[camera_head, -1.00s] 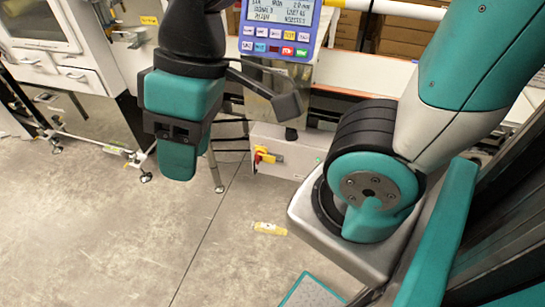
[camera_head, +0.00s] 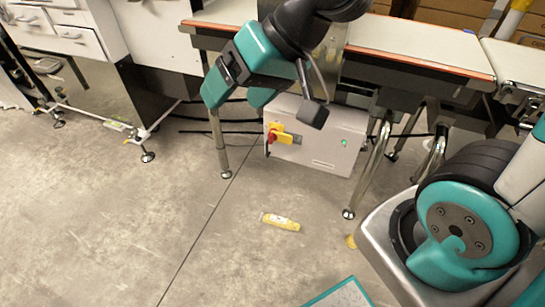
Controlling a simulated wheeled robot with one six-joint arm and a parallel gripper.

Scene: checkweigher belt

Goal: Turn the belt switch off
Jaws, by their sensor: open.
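The belt switch (camera_head: 272,136) is a red rotary knob on a yellow plate, on the left part of the front of a grey control box (camera_head: 318,148) under the belt. The knob's exact angle is too small to tell. A small green light (camera_head: 344,142) shows on the right of the box's front. My gripper (camera_head: 236,98) is above and to the left of the switch in the picture, with its two teal fingers apart and nothing between them. It does not appear to touch the switch. My arm's wrist hides part of the box's top edge.
The conveyor (camera_head: 415,45) and its metal legs (camera_head: 378,168) stand above and around the box. Dark cables run behind the legs. A yellow object (camera_head: 281,222) lies on the open concrete floor in front. White cabinets (camera_head: 60,35) stand at the upper left.

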